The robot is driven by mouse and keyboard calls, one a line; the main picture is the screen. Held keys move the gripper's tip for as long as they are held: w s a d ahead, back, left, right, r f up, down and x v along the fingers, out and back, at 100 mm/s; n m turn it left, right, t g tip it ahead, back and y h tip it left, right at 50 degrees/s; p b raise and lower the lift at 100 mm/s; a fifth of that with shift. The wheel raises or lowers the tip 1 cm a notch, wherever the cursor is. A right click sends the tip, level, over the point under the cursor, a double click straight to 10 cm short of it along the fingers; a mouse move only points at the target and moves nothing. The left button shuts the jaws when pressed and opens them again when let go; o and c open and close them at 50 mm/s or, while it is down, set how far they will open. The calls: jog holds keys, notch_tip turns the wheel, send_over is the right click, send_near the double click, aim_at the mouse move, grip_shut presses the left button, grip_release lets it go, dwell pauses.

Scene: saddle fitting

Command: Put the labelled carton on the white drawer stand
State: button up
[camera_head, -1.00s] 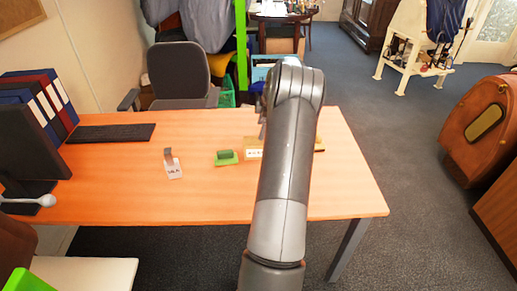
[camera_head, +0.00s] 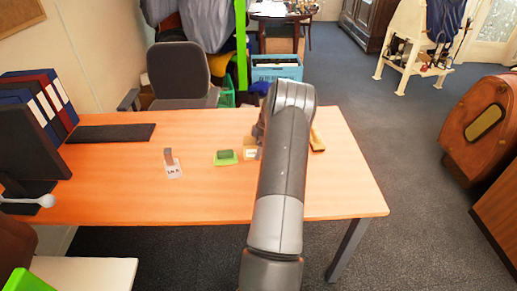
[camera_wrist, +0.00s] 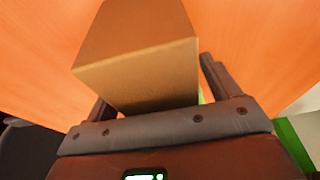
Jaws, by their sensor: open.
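The carton (camera_wrist: 140,55) is a plain tan box, seen large in the wrist view between the two fingers of my open gripper (camera_wrist: 155,92). I cannot tell whether the fingers touch it. In the head view a small part of the carton (camera_head: 250,145), with a pale label, shows on the orange desk just left of my arm. My arm hides the rest of it and most of the gripper. A white top (camera_head: 90,272) at the lower left of the head view may be the white drawer stand; no drawers show.
On the desk (camera_head: 210,195), a green block (camera_head: 226,157) lies left of the carton and a small labelled holder (camera_head: 172,165) farther left. A tan wooden piece (camera_head: 317,140) lies right of my arm. A monitor (camera_head: 35,150) stands at the left. The desk's front is clear.

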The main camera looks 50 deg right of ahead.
jog(key=shift+f, duration=0.25)
jog(key=c, duration=1.3)
jog(key=shift+r, duration=0.55)
notch_tip(320, 180, up, 3)
jog(key=shift+f, duration=0.1)
jog(key=s+d+r, duration=0.1)
jog(key=s+r, duration=0.1)
jog(key=s, duration=0.1)
jog(key=s+d+r, duration=0.1)
jog(key=s+r, duration=0.1)
jog(key=s, duration=0.2)
jog(key=s+d+r, duration=0.1)
jog(key=s+r, duration=0.2)
jog(key=s, duration=0.1)
jog(key=shift+r, duration=0.1)
